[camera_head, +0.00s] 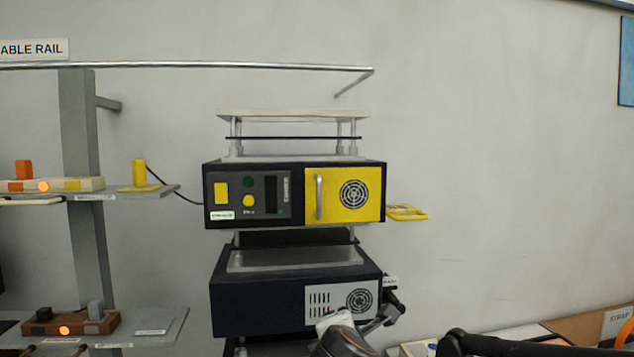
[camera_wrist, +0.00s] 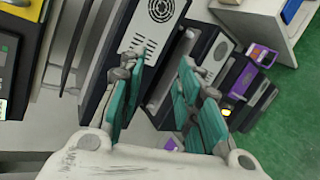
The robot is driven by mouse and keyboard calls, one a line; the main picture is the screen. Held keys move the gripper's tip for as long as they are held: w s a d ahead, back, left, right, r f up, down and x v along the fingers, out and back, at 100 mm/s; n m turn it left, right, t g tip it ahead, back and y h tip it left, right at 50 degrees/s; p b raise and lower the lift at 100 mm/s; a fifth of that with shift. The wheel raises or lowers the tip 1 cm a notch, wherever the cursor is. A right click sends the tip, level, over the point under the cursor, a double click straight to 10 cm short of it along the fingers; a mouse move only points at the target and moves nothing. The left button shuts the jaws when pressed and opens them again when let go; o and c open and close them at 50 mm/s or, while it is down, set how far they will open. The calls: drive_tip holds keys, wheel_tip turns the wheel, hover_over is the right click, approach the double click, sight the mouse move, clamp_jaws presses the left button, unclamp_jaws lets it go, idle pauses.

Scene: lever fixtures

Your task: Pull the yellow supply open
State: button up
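The yellow supply is a dark box with a yellow door (camera_head: 345,195) on its right half, in the upper unit of the stack. A silver vertical handle (camera_head: 319,197) is at the door's left side. The door looks shut, flush with the front. Part of a yellow panel also shows at the top left edge of the wrist view (camera_wrist: 7,14). My gripper (camera_wrist: 160,68) has teal finger pads spread apart, with nothing between them. It is low, in front of the lower dark unit, and away from the yellow door's handle.
The dark lower unit (camera_head: 245,300) with a grey vented panel is below the supply. Side shelves (camera_head: 158,191) stand at the left, with a rail (camera_head: 200,65) above. A yellow frame-like piece (camera_head: 407,213) sticks out at the right.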

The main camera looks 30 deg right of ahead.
drive_tip(key=w+r+n+t+h+p, duration=0.1)
drive_tip(key=w+r+n+p, duration=0.25)
drive_tip(key=r, duration=0.35)
drive_tip(key=w+r+n+t+h+p, duration=0.1)
drive_tip(key=w+r+n+p, duration=0.2)
drive_tip(key=r, duration=0.4)
drive_tip(key=n+t+p, duration=0.3)
drive_tip(key=n+p, duration=0.2)
drive_tip(key=n, duration=0.3)
approach(319, 195)
drive_tip(key=p+x, duration=0.1)
drive_tip(key=x, duration=0.9)
drive_tip(key=shift+w+d, duration=0.2)
drive_tip(key=shift+w, duration=0.15)
clamp_jaws()
